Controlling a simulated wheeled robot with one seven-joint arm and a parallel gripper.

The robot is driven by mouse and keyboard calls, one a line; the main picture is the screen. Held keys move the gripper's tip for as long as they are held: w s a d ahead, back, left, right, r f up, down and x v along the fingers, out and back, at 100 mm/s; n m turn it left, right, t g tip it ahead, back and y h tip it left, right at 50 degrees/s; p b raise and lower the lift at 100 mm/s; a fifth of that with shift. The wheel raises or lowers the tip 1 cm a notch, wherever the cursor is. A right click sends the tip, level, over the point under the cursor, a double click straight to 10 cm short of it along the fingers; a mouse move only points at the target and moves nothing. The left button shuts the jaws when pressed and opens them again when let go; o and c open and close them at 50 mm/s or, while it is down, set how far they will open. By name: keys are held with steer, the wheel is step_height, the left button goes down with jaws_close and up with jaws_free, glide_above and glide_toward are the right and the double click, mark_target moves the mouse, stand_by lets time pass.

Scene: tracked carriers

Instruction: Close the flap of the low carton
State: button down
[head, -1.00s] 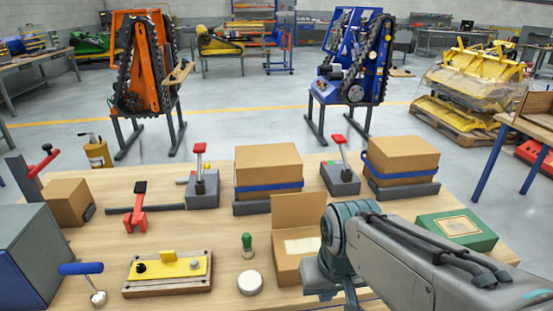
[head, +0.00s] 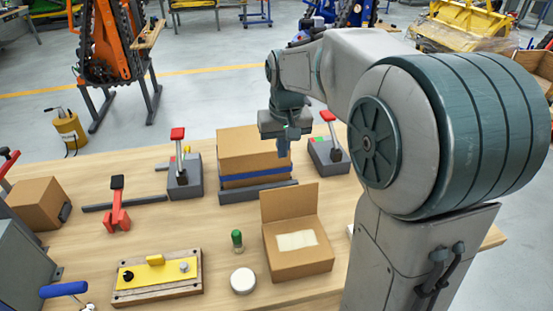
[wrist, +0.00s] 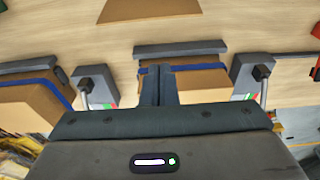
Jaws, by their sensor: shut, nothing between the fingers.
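The low carton (head: 300,266) stands on the wooden bench in the head view, with a pale sheet inside. Its flap (head: 289,203) is open and stands up from the back edge, leaning slightly back. A brown panel at the top of the wrist view looks like this flap (wrist: 150,9). My gripper (head: 284,153) points down beyond the flap, in front of the blue-strapped carton, and is apart from the flap. In the wrist view the fingers (wrist: 158,72) are together and empty.
A blue-strapped carton (head: 250,146) stands behind, between two red-handled clamps (head: 184,176) (head: 328,152). A green-topped peg (head: 237,239), a white round lid (head: 243,281) and a yellow-plated fixture (head: 158,272) lie left of the low carton.

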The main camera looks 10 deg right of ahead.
steer(key=w, duration=0.1)
steer(key=p, duration=0.1)
glide_above(290, 203)
steer(key=w+a, duration=0.1)
steer(key=w, duration=0.2)
step_height(290, 203, down, 9)
steer(key=shift+s+a+r, duration=0.15)
steer(key=shift+s+a, duration=0.05)
steer(key=shift+s, duration=0.05)
steer(key=shift+s+d+b, duration=0.1)
steer(key=shift+b, duration=0.3)
